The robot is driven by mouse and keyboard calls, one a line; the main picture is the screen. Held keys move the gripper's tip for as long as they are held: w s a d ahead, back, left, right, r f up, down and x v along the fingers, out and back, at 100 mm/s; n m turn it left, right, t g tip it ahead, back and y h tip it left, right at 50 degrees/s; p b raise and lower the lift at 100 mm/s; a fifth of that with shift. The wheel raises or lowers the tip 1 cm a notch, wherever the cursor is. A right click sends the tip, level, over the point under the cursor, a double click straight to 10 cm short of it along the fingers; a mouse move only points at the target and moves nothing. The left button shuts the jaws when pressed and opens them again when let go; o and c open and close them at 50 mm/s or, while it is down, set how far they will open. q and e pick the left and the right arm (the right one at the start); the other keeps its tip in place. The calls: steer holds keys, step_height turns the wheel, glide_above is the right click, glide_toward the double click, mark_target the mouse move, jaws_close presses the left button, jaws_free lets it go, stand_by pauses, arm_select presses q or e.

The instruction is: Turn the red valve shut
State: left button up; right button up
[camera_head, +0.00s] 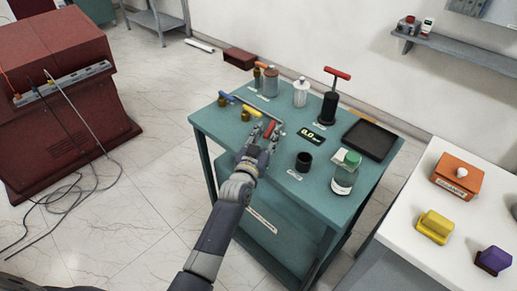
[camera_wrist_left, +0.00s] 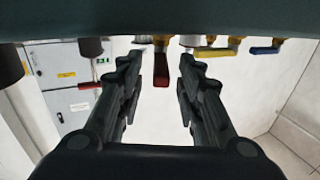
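The red valve handle (camera_head: 269,129) is at the middle of the teal cart's top, mostly hidden by my left gripper (camera_head: 263,138) in the head view. In the left wrist view the red handle (camera_wrist_left: 161,70) is seen end-on between the two fingers of my left gripper (camera_wrist_left: 158,84). The fingers are apart, with a clear gap on each side of the handle. The picture is inverted, with the cart top (camera_wrist_left: 160,18) along its upper edge. Yellow (camera_head: 251,111) and blue (camera_head: 236,101) handles sit beside the red one. My right gripper is out of view.
A black cup (camera_head: 303,162), a green-capped bottle (camera_head: 345,172), a small display (camera_head: 312,134) reading 0.0 and a black tray (camera_head: 371,140) are right of my gripper. A pump with a red T-handle (camera_head: 337,73) and canisters (camera_head: 300,92) stand behind.

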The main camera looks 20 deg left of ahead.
arm_select(q)
steer(key=s, duration=0.9)
steer(key=shift+s+a, duration=0.35)
steer(key=shift+a, duration=0.05)
steer(key=shift+r, duration=0.1)
